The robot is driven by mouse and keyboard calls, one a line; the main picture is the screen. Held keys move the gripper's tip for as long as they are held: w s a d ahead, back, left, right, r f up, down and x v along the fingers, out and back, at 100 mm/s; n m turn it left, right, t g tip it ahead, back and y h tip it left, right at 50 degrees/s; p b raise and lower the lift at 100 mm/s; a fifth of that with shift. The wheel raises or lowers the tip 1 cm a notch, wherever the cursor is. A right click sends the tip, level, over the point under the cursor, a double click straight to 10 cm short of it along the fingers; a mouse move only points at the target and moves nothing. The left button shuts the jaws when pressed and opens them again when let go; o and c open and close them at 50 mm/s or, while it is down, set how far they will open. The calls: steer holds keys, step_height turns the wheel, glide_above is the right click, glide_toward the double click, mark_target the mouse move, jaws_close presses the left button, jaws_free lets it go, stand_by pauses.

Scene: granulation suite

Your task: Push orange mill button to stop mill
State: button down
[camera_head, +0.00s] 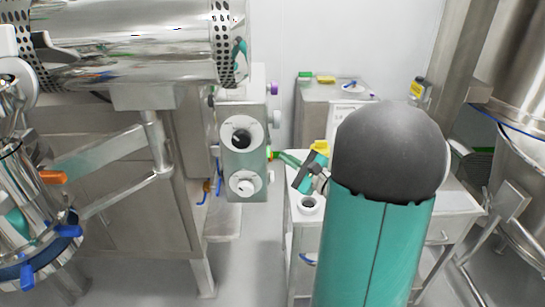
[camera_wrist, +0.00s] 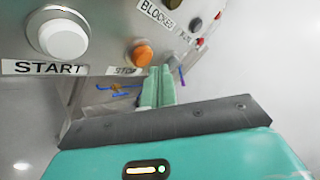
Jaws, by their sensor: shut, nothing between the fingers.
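The orange button (camera_wrist: 143,54) is on a grey control panel in the wrist view, above a label (camera_wrist: 124,71) that reads STOP and is partly blurred. My gripper (camera_wrist: 159,69) is shut and empty. Its green fingertips point at the panel just below and right of the button; whether they touch it I cannot tell. In the head view my gripper (camera_head: 277,154) reaches leftward to the right side of the grey control box (camera_head: 244,165). The orange button cannot be made out clearly there.
A white START button (camera_wrist: 62,38) is left of the orange one; a BLOCKED label (camera_wrist: 157,14) and small red buttons are to the right. The steel mill machine (camera_head: 130,45) fills the left of the head view. A white cart (camera_head: 300,230) stands below my arm.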

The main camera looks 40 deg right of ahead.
steer(key=shift+a, duration=0.1)
stand_by(0.3)
steer(key=shift+w+a, duration=0.55)
steer(key=shift+a, duration=0.15)
stand_by(0.8)
steer(key=shift+d, duration=0.1)
steer(key=shift+s+d, duration=0.5)
steer(key=shift+d, duration=0.15)
steer(key=s+d, duration=0.1)
steer(key=d, duration=0.1)
steer(key=s+d, duration=0.2)
steer(key=shift+d, duration=0.1)
stand_by(0.5)
stand_by(0.8)
